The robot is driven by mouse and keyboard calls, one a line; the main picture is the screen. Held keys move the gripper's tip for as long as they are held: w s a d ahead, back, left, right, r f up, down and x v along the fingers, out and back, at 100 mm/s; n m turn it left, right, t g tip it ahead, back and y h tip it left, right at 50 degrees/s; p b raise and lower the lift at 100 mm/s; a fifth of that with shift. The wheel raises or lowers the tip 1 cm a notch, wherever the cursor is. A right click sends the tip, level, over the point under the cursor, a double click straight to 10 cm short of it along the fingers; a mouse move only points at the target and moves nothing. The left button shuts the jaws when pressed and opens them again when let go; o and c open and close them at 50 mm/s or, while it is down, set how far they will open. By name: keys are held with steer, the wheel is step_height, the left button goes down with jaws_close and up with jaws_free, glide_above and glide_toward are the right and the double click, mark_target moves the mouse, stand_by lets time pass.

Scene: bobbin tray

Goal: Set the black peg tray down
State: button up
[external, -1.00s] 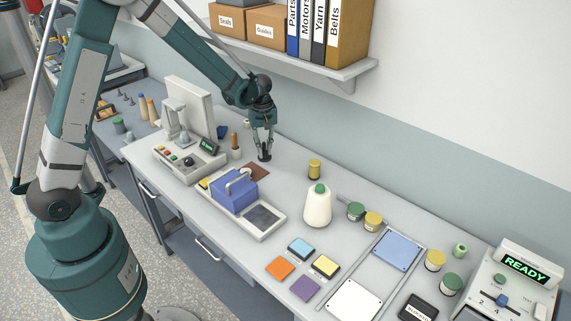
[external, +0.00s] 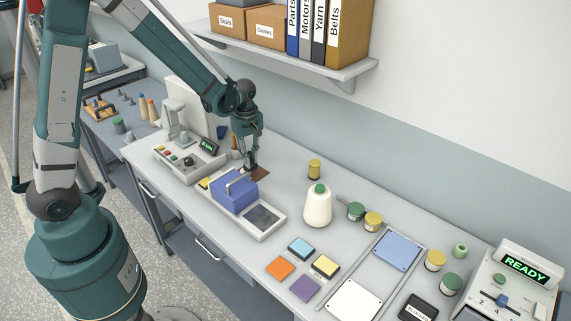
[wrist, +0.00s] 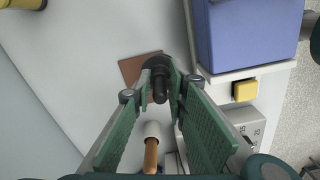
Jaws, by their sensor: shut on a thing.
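My gripper (external: 251,169) is low over the bench, behind the blue box. In the wrist view its fingers (wrist: 162,88) are shut on the upright peg of the black peg tray (wrist: 160,62), a small dark round piece. The tray overlaps the edge of a brown square pad (wrist: 133,70) in that view. The pad also shows in the external view (external: 263,175), beside the fingertips. I cannot tell whether the tray touches the pad or hangs just above it.
A brown-handled piece (wrist: 150,155) stands close by. A yellow spool (external: 314,168) and a white cone (external: 318,208) are to the right. The bench between is clear.

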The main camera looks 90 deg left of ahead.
steer(key=shift+w+a+f+p, duration=0.5)
steer(key=shift+w+a, duration=1.8)
steer(key=shift+w+a+f+p, duration=0.5)
steer(key=shift+w+a+f, duration=0.05)
steer(key=shift+w+a, duration=1.8)
steer(key=shift+w+a+f+p, duration=0.5)
steer(key=shift+w+a, duration=1.8)
steer(key=shift+f, duration=0.1)
steer(key=shift+f+p, duration=0.3)
steer(key=shift+f, duration=1.1)
steer(key=shift+w+a+f, duration=0.1)
steer(key=shift+w+f, duration=0.05)
steer(key=shift+f, duration=0.3)
steer(key=shift+f, duration=0.15)
